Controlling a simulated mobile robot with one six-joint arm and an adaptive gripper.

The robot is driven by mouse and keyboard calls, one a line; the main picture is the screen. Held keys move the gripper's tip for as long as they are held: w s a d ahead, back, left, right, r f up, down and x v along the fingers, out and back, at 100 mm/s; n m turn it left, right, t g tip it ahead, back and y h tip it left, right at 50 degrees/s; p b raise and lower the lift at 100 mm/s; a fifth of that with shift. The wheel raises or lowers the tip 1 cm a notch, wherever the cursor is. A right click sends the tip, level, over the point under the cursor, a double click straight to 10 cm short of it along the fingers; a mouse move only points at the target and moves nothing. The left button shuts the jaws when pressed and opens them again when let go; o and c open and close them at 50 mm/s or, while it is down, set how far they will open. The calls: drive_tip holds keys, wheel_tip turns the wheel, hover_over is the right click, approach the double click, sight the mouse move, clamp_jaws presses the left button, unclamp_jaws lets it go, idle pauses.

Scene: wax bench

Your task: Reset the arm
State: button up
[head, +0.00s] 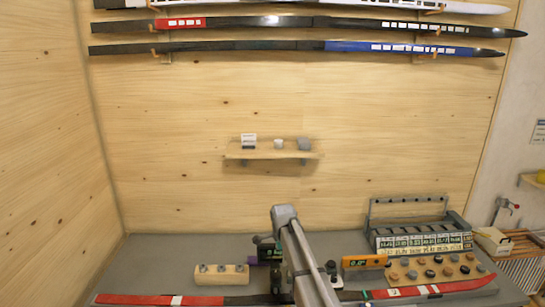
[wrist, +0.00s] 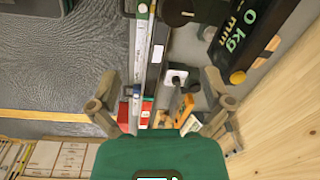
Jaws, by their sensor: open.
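My gripper (wrist: 160,110) shows in the wrist view with its two tan fingers spread wide to the left and right. It is open and I see nothing held between the fingers. Below it in the picture is a dark green part of my own wrist. In the head view my grey arm rises from the bottom middle over the grey bench (head: 160,257). I cannot make out the gripper's fingers there. A red and black ski (head: 140,299) lies along the front of the bench, partly hidden behind my arm.
At right are an orange tool (head: 364,261), a wooden tray of several round pieces (head: 431,271) and a rack of labelled boxes (head: 424,241). A small wall shelf (head: 270,153) is behind. The bench's left end is clear.

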drive_tip(key=s+d+f+n+b, duration=0.3)
drive_tip(key=s+d+n, duration=0.1)
drive_tip(key=s, duration=0.5)
drive_tip(key=s+d+f+n+b, duration=0.4)
drive_tip(key=s+d+n, duration=0.1)
drive_tip(key=s, duration=0.3)
drive_tip(key=s+d+f+n+b, duration=0.4)
drive_tip(key=s+n, duration=0.2)
drive_tip(key=s, duration=0.3)
drive_tip(key=shift+s+d+f+g, duration=0.25)
drive_tip(key=shift+s+d+g, duration=0.05)
drive_tip(key=shift+s+d, duration=0.05)
